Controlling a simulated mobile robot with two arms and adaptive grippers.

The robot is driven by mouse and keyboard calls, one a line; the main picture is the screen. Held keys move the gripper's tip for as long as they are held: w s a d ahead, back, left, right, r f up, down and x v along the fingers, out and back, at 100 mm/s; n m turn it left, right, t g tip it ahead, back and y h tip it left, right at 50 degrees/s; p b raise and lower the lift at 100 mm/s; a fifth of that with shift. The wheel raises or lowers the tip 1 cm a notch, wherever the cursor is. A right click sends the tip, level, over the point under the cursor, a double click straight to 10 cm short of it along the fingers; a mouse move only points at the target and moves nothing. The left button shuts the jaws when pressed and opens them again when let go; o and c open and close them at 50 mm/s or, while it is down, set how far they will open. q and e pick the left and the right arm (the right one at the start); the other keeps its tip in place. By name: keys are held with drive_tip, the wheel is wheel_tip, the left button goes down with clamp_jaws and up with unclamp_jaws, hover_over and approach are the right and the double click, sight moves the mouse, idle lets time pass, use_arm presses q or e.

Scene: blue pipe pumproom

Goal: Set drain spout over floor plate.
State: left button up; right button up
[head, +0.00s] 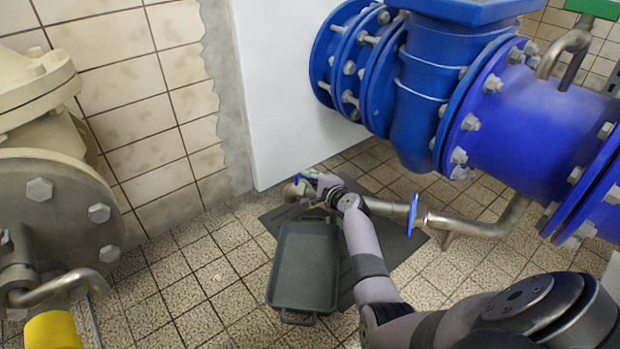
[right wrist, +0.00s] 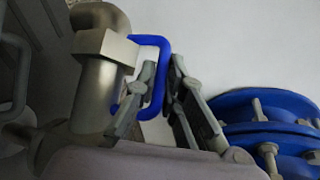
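The drain spout (head: 297,190) is a metal pipe end low by the white wall panel, with a blue handle (head: 305,177) on it. In the right wrist view the spout (right wrist: 98,90) is a bent metal elbow with the blue U-shaped handle (right wrist: 163,62). My right gripper (right wrist: 164,72) has one finger inside the handle's loop and one outside, with the bar pinched between the tips. In the head view this gripper (head: 323,187) partly hides the spout. The floor plate (head: 402,238) is a dark flat sheet on the tiles, partly hidden by my right arm. My left gripper is out of view.
A dark tray (head: 303,268) with handles lies on the floor, overlapping the plate's left part. A metal pipe with a blue lever (head: 412,214) runs right. Large blue flanged pipes (head: 530,120) stand above right, a beige flange (head: 60,215) left. Tiles at lower left are clear.

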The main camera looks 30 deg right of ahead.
clamp_jaws()
idle(0.3)
drive_tip(key=shift+s+a, duration=0.1)
